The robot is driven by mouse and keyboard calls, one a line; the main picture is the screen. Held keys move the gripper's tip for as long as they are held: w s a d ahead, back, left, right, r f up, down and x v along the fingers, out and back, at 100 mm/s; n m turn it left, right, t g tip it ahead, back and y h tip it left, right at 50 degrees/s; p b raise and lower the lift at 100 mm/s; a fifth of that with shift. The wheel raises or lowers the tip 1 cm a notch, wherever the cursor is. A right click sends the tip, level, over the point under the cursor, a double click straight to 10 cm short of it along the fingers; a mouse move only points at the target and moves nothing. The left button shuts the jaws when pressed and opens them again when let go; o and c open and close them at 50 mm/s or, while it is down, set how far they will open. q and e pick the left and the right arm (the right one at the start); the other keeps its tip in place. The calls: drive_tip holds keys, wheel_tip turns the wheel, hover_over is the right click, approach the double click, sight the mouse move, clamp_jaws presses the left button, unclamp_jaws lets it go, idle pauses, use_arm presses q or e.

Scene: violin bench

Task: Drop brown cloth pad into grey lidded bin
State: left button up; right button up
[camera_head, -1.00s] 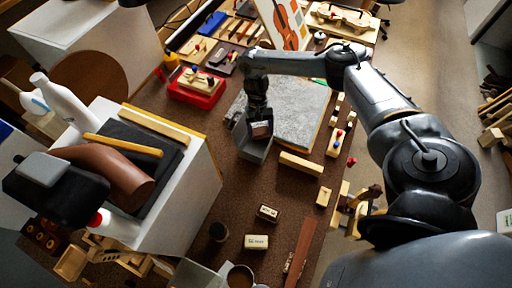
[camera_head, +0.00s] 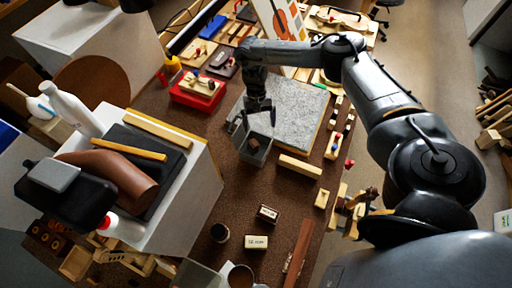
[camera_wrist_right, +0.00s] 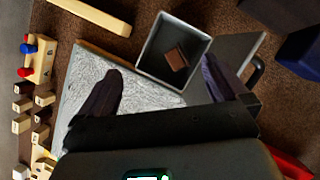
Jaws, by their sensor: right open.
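The brown cloth pad (camera_head: 253,143) lies inside the grey bin (camera_head: 264,155), low down in it. In the right wrist view the pad (camera_wrist_right: 177,59) rests tilted inside the open bin (camera_wrist_right: 148,58). A dark flat panel with a handle (camera_wrist_right: 240,52), which looks like the bin's lid, stands beside the opening. My right gripper (camera_head: 260,106) is above the bin. In the right wrist view its two fingers (camera_wrist_right: 160,88) are spread apart with nothing between them. My left gripper is not in view.
A grey stone slab (camera_head: 300,112) lies right of the bin. A red tray (camera_head: 198,92) sits to its left, and a wooden bar (camera_head: 299,166) lies in front of the slab. The brown bench between the bin and the small boxes (camera_head: 267,214) is clear.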

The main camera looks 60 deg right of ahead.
drive_tip(key=shift+p+v, duration=1)
drive_tip(key=shift+v, duration=1.75)
